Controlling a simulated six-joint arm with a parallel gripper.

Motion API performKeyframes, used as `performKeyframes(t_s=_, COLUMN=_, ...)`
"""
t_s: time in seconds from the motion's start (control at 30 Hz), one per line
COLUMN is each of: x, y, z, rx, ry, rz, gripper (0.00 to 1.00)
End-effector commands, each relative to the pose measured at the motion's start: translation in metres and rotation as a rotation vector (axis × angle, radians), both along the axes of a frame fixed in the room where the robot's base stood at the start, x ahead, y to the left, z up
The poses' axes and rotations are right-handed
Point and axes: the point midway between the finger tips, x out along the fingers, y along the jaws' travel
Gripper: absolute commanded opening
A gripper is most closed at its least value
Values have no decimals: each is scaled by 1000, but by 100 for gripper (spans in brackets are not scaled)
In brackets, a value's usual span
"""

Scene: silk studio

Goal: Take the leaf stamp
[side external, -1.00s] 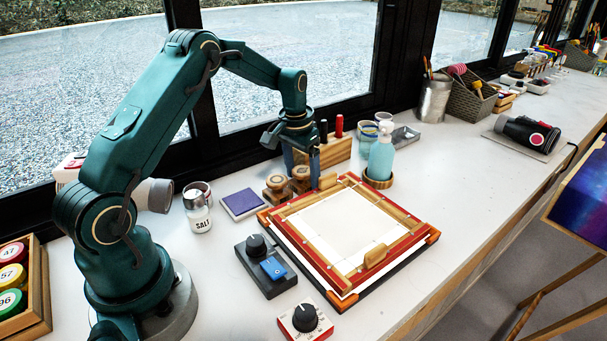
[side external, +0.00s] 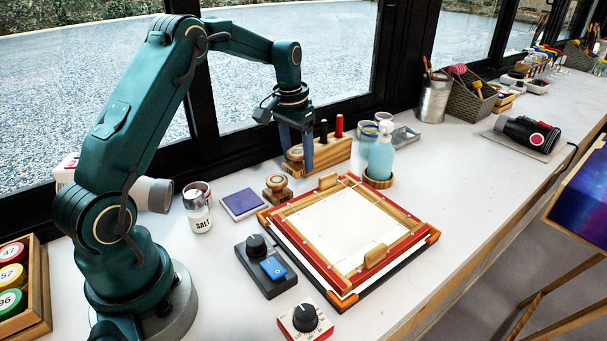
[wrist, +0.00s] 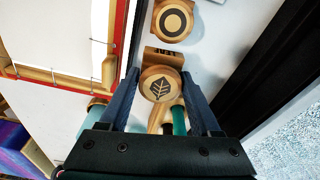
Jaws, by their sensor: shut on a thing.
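The leaf stamp (wrist: 161,84) has a round wooden top marked with a dark leaf. In the wrist view it sits between the two fingers of my gripper (wrist: 162,88), which is shut on it. A wooden face lettered LEAF (wrist: 166,58) shows just beyond the disc. In the side view my gripper (side external: 296,160) holds the stamp (side external: 294,153) raised above the counter, in front of the wooden tool rack. The fingers partly cover it. A second round stamp, marked with a ring (wrist: 172,20), stands on the counter, also visible in the side view (side external: 277,187).
The wooden rack (side external: 333,154) with upright handled tools is close behind my gripper. The framed screen (side external: 345,228) lies in front. A purple pad (side external: 242,203) and salt shaker (side external: 198,210) are left. A teal bottle (side external: 380,160) stands to the right.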

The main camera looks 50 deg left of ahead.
Motion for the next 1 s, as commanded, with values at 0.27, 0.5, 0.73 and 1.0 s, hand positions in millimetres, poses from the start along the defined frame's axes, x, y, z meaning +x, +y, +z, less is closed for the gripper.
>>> performKeyframes(t_s=0.27, x=-42, y=38, z=33, rx=1, ry=-2, rz=9, gripper=28)
performKeyframes(t_s=0.5, x=-70, y=63, z=55, rx=0, ry=-1, rz=7, gripper=28)
performKeyframes(t_s=0.73, x=-80, y=71, z=62, rx=0, ry=0, rz=2, gripper=28)
performKeyframes(t_s=1.0, x=-80, y=71, z=63, rx=0, ry=1, rz=2, gripper=28)
